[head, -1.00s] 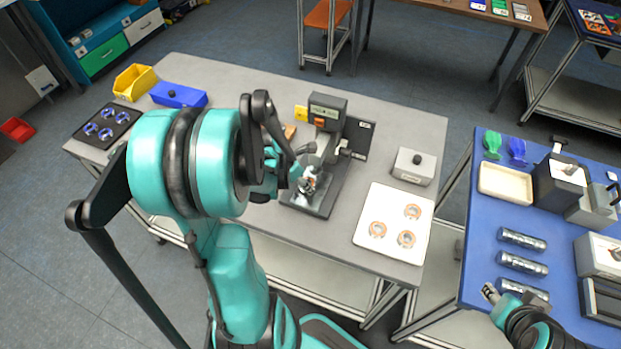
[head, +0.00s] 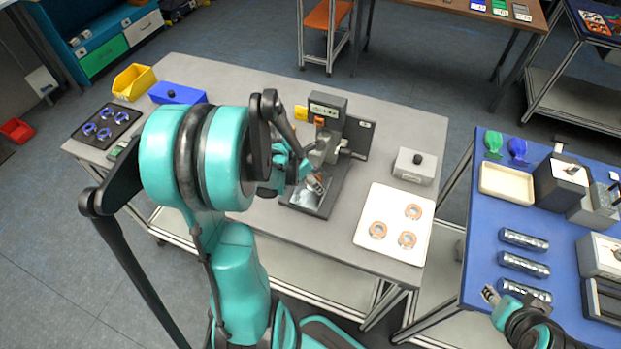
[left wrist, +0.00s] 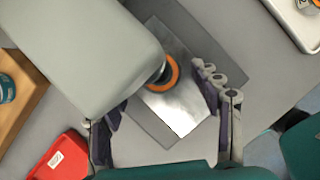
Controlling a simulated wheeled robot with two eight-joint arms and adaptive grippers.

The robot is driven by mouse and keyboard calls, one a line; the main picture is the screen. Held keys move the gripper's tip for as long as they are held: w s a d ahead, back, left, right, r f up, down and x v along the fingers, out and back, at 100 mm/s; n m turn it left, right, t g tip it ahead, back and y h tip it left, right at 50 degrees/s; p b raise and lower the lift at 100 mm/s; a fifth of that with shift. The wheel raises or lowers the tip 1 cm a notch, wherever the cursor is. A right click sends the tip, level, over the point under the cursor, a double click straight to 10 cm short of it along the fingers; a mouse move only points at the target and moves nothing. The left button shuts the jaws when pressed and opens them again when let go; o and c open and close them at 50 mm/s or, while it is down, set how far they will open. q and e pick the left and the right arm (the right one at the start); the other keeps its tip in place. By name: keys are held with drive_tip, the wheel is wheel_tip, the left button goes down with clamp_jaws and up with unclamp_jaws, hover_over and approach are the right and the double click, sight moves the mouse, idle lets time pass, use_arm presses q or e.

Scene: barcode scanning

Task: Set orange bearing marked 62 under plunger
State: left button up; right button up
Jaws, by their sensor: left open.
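The press (head: 327,130) stands on the grey table with a shiny metal plate (head: 306,197) at its base. In the left wrist view an orange-rimmed bearing (left wrist: 172,70) shows over the metal plate (left wrist: 185,112), partly hidden by the grey press head (left wrist: 85,50). Its marking cannot be read. My left gripper (left wrist: 165,110) is open, with its fingers apart on both sides of the plate and the bearing between them, not gripped. In the head view my left gripper (head: 306,176) is beside the press base. My right gripper (head: 490,294) is low at the right, by the blue table.
A white tray (head: 367,245) with three orange-rimmed bearings lies right of the press. A grey box with a black knob (head: 414,167) stands behind it. A blue box (head: 179,95), yellow bin (head: 134,82) and dark tray with blue rings (head: 128,113) are at left.

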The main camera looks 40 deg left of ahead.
use_arm(q)
drive_tip(key=shift+r, duration=0.4)
drive_tip(key=p+v, duration=0.4)
drive_tip(key=v, duration=0.7)
drive_tip(key=s+d+r+m+t, duration=0.1)
drive_tip(key=s+d+r+m, duration=0.1)
drive_tip(key=d+m, duration=0.7)
drive_tip(key=s+d+r+m+t+y, duration=0.1)
drive_tip(key=d+r+m, duration=0.3)
drive_tip(key=d+m, duration=0.6)
drive_tip(key=s+m, duration=0.1)
drive_tip(key=m, duration=1.2)
drive_tip(key=shift+d+r+t, duration=0.2)
drive_tip(key=shift+r+t, duration=0.1)
drive_tip(key=shift+t, duration=0.1)
